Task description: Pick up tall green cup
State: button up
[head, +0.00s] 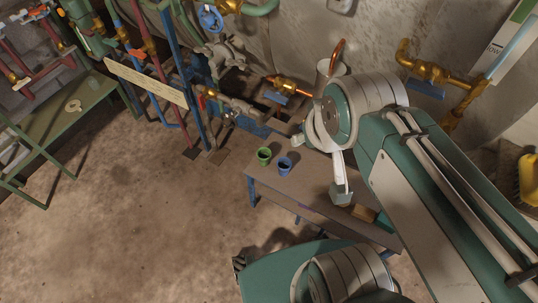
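A green cup (264,156) stands upright near the far left corner of the low brown table (262,185). A blue cup (285,166) stands just to its right, close beside it. My gripper (342,192) appears as a pale part hanging below my arm's wrist, over the right part of the table. It is to the right of both cups and clear of them. Its fingertips are small and partly hidden by my arm, so their opening does not show. The open tops of both cups are visible and the gripper is not touching either.
Pipes with a brass fitting (288,85) and a blue handwheel (210,18) stand behind the table. A small tan block (363,213) lies on the table's right side. A green bench (60,135) stands at the left. The floor between is clear.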

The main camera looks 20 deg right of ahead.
aim_at(263, 154)
jog(key=i+j+z, duration=0.1)
jog(key=j+z, duration=0.15)
jog(key=z, duration=0.2)
jog(key=j+z, duration=0.55)
jog(key=z, duration=0.3)
jog(key=j+z, duration=0.25)
jog(key=j, duration=1.6)
jog(key=i+j, duration=0.15)
jog(key=j, duration=0.1)
